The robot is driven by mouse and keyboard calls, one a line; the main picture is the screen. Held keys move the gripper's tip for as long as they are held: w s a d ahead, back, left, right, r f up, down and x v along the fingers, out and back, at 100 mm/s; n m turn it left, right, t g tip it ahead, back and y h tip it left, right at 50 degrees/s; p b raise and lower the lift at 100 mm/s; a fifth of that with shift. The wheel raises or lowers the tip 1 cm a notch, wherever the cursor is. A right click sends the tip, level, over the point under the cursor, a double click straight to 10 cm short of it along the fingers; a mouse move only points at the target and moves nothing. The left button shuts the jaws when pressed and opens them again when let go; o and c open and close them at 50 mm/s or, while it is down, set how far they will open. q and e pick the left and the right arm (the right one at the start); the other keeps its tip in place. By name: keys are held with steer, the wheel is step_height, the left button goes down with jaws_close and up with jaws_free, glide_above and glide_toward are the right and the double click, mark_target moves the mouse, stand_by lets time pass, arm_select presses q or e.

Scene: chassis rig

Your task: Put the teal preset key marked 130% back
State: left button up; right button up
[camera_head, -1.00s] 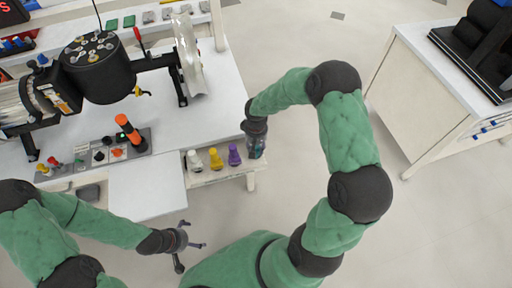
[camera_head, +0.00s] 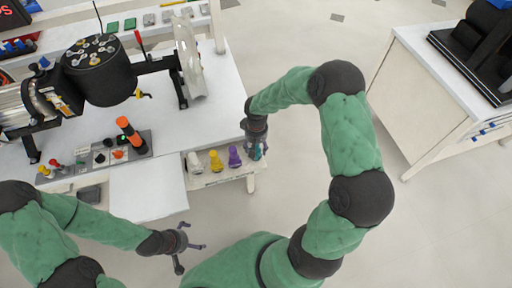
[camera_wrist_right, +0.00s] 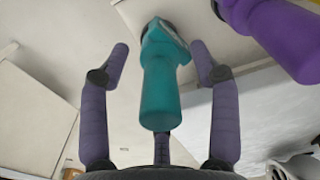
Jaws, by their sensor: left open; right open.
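The teal preset key (camera_wrist_right: 160,95) stands between the spread fingers of my right gripper (camera_wrist_right: 160,52) in the right wrist view, with gaps on both sides. Its wider collar is at the far end, by a pale surface; how it is seated there is hidden. In the head view only a bit of the teal key (camera_head: 259,152) shows beside my right gripper (camera_head: 256,148), at the right end of the row of keys. The 130% marking is not readable. My left gripper (camera_head: 190,254) is open and empty, in front of the bench.
White, yellow (camera_head: 216,161) and purple (camera_head: 235,157) keys stand in a row on the low shelf, left of the teal one. The purple key (camera_wrist_right: 280,35) is close to my right fingers. The bench (camera_head: 215,115) edge is just behind.

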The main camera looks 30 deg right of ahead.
arm_select(q)
step_height(320, 180, up, 3)
steer(key=p, duration=0.2)
steer(key=shift+p, duration=0.3)
arm_select(e)
step_height(320, 180, up, 10)
steer(key=shift+r, duration=0.1)
